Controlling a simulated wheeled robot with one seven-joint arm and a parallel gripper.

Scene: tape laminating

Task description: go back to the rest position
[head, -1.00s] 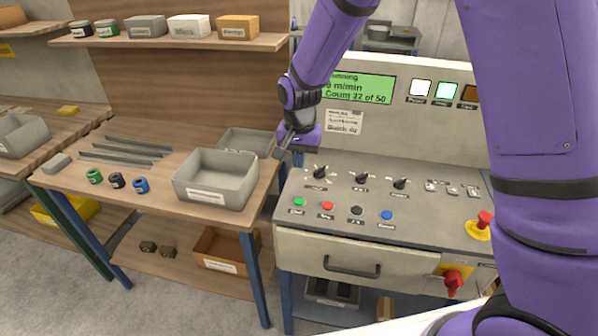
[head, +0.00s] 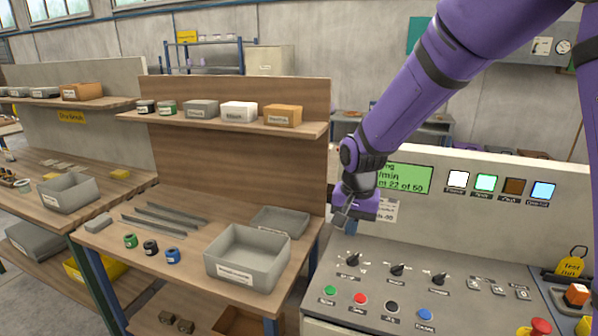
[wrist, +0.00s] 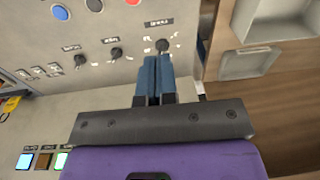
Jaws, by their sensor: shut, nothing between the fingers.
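My gripper (head: 342,220) hangs from the purple arm in front of the machine's upright panel, above the left end of its sloping control panel (head: 450,262). In the wrist view my gripper (wrist: 154,62) shows two blue fingers held together, with nothing between them. The fingertips show near the left-hand black knob (head: 352,259), which is also in the wrist view (wrist: 162,46); I cannot tell the exact gap. The green display (head: 405,178) is partly hidden by my arm.
A workbench left of the machine holds a grey bin (head: 246,258), a flatter grey tray (head: 281,222), metal strips (head: 165,215) and small rolls (head: 151,247). A shelf (head: 225,123) with boxes stands above it. A red emergency button (head: 541,327) is at the lower right.

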